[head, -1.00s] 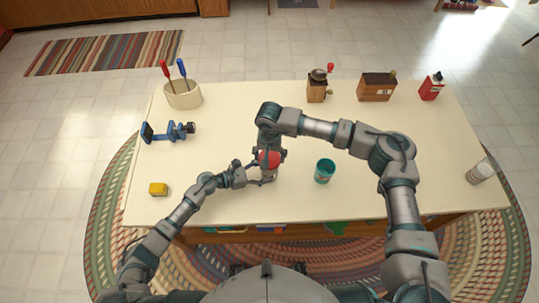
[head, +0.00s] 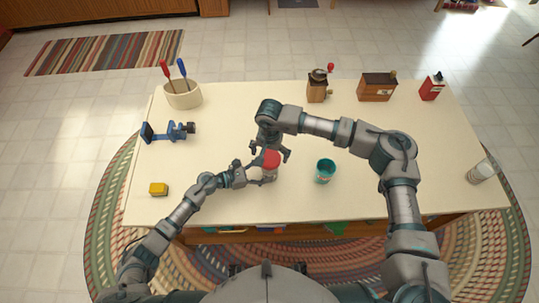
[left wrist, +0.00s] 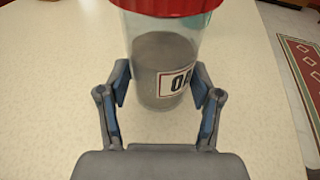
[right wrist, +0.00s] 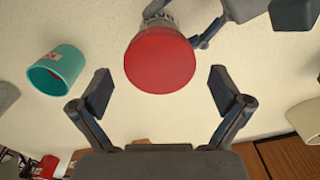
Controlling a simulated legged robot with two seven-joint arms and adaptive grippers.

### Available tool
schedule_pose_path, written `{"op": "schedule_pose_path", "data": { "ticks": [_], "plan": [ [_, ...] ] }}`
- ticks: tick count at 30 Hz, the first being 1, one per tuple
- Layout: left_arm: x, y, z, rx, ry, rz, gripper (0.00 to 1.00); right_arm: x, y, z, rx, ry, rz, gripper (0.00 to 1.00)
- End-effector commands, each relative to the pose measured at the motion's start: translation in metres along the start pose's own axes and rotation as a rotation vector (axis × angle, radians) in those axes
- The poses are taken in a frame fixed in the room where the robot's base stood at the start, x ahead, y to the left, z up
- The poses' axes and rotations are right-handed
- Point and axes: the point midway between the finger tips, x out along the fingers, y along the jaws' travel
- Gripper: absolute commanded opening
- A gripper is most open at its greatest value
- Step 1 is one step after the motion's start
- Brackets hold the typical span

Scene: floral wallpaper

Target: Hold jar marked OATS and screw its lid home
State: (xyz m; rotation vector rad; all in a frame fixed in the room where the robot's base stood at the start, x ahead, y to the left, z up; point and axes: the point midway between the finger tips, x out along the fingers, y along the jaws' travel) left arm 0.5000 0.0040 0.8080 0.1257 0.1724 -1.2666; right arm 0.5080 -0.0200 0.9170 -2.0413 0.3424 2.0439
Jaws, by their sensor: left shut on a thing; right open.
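The OATS jar (head: 268,174) stands upright on the table, clear-walled with grey contents. Its label, partly turned away, reads "OA" in the left wrist view (left wrist: 176,83). The red lid (head: 271,158) sits on top of the jar; the right wrist view shows it from above (right wrist: 160,60). Whether the lid is fully seated I cannot tell. My left gripper (head: 248,172) is shut on the jar's sides, its pads also seen in the left wrist view (left wrist: 160,90). My right gripper (head: 269,151) is open and empty above the lid, its fingers (right wrist: 160,92) apart from it.
A teal cup (head: 325,171) stands right of the jar. A cream crock (head: 184,95) with screwdrivers, a grinder (head: 317,90), a wooden box (head: 376,88) and a red tin (head: 431,87) line the back.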

Motion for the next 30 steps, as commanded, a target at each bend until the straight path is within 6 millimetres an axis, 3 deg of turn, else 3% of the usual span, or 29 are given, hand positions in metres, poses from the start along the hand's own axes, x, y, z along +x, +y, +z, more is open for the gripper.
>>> {"op": "schedule_pose_path", "data": {
  "ticks": [18,28,29,30],
  "plan": [
    [0.000,0.000,-0.001,-0.001,0.001,0.000,0.31,-0.054,0.000,0.000,0.000,0.002,-0.001,1.00],
    [0.000,0.000,-0.001,-0.001,0.001,0.000,0.31,-0.059,0.000,0.000,0.000,0.000,0.000,1.00],
    [0.000,0.000,-0.001,-0.001,0.001,0.000,0.67,-0.059,0.000,0.000,0.000,0.000,0.000,1.00],
    [0.000,0.000,-0.001,-0.001,0.001,0.000,0.77,-0.059,0.000,0.000,0.000,0.000,0.000,1.00]
  ]
}}
